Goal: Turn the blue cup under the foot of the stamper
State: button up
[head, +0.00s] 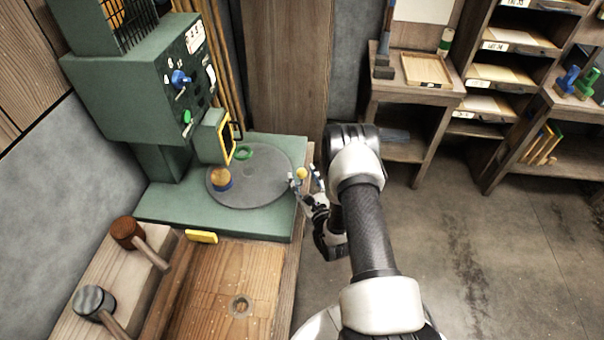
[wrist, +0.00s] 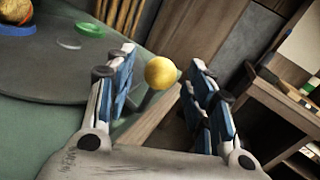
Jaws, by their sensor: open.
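The green stamper (head: 140,95) stands at the back left, with a yellow-framed block (head: 216,138) low on its front over the grey round turntable (head: 255,188). The blue cup (head: 223,187) sits near the turntable's left front edge with an orange-brown ball in it; it also shows at the top left of the wrist view (wrist: 14,31). A yellow ball knob (wrist: 162,72) on a stem stands at the turntable's right side. My gripper (wrist: 160,66) is open, its fingers either side of the knob in the wrist view; I cannot tell if they touch it.
A green ring-like cup (head: 244,153) sits at the turntable's back. A yellow block (head: 202,236) lies at the green base's front edge. Two mallets (head: 128,234) rest on the bench at left. Shelves (head: 500,75) stand at the right; the floor before them is clear.

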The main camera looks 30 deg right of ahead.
jog(key=s, duration=0.9)
jog(key=shift+s+a, duration=0.3)
jog(key=shift+a, duration=0.15)
jog(key=shift+r, duration=0.1)
jog(key=shift+c, duration=0.5)
